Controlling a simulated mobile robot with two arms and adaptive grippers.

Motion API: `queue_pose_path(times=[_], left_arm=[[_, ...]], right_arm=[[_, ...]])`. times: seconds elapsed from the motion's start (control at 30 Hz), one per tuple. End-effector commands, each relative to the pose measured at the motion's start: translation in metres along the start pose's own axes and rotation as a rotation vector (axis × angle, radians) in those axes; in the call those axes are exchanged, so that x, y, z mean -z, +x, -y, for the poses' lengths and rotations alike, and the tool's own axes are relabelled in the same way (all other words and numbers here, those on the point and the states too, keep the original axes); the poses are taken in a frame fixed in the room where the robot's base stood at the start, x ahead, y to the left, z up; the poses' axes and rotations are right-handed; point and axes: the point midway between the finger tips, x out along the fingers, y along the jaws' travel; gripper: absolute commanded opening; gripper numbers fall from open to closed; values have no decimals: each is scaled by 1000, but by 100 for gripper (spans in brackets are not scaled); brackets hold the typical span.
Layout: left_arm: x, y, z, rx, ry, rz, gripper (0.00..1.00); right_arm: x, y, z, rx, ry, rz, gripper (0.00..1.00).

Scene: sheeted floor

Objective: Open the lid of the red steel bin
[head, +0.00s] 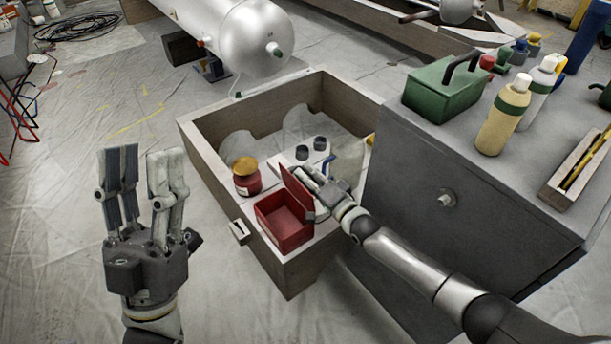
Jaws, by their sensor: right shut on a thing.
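The red steel bin (283,231) stands in the near corner of a wooden-sided drawer or crate (200,153). Its red lid (297,190) stands raised at the bin's right side, and the inside of the bin shows empty. My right gripper (310,180) is at the lid's upper edge, shut on the lid; its fingertips are partly hidden. My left gripper (143,165) is raised over the floor to the left of the crate, fingers apart, open and empty.
A red jar (246,177) stands beside the bin in the crate. A grey cabinet (470,205) at the right carries a green toolbox (440,92) and bottles (503,115). A silver tank (240,35) lies behind.

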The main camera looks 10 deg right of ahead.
Motion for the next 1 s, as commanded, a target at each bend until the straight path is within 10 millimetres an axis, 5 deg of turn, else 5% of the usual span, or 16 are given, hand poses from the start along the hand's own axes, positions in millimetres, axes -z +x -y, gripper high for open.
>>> queue_pose_path(times=[0.4, 0.57, 0.77, 1.0], left_arm=[[2, 0, 0, 0, -1, -12, 40], [2, 0, 0, -1, -1, -11, 40], [2, 0, 0, 0, -1, -11, 40], [2, 0, 0, 0, -1, -11, 40]], right_arm=[[2, 0, 1, 3, 5, -3, 0], [2, 0, 1, 3, 4, -3, 26], [2, -6, 0, 2, 5, -2, 29], [0, -41, -3, -5, 7, 1, 34]])
